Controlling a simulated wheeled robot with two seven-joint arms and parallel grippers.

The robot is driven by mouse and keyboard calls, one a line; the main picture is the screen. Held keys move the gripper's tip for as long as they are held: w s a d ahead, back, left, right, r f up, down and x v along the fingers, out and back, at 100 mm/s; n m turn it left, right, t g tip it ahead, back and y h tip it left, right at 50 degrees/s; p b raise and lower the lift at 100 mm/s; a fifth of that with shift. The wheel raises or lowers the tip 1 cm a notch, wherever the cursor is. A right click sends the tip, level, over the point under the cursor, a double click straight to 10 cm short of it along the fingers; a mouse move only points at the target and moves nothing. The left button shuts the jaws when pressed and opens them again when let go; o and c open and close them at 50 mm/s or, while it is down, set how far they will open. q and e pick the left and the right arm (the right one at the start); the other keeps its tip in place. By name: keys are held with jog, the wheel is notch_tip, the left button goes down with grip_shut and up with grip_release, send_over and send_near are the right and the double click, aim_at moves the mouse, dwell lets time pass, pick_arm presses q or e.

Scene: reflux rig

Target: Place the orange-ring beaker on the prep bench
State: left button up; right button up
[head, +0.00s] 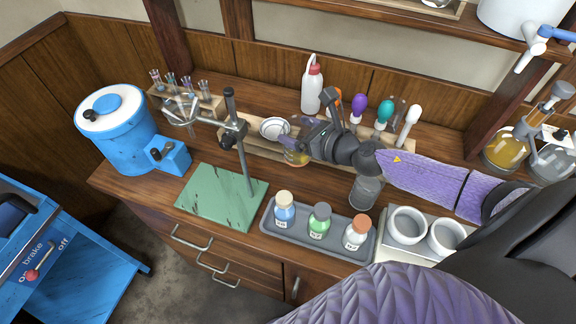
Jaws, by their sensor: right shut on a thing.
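My right gripper (292,144) reaches in from the right over the wooden bench (180,205). It is shut on a small clear glass beaker (296,158) with an orange-yellow band, held near the white bowl. The gripper's wrist hides part of the beaker, and I cannot tell whether its base touches the surface below. My left gripper is not in view. I cannot tell from the picture whether this bench is the prep bench.
A clamp stand (240,150) on a green base (215,200) stands left of the beaker. A grey tray (293,236) with three capped bottles lies in front. A wash bottle (312,88) and upright droppers stand behind. A blue drum (120,135) is at left, white mortars (408,225) at right.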

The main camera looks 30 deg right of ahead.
aim_at(307, 162)
notch_tip(307, 162, down, 10)
jog(key=b, duration=0.6)
jog(key=shift+s+r, duration=0.1)
jog(key=shift+r, duration=0.15)
jog(key=shift+r+p, duration=0.25)
jog(key=shift+p, duration=0.05)
jog(key=shift+f, duration=0.25)
jog(key=o, duration=1.1)
jog(key=shift+c, duration=0.2)
jog(key=shift+r, duration=0.25)
jog(key=shift+s+d, duration=0.1)
jog(key=shift+s, duration=0.15)
jog(key=v, duration=1.1)
jog(key=shift+s+r, duration=0.15)
jog(key=shift+s, duration=0.05)
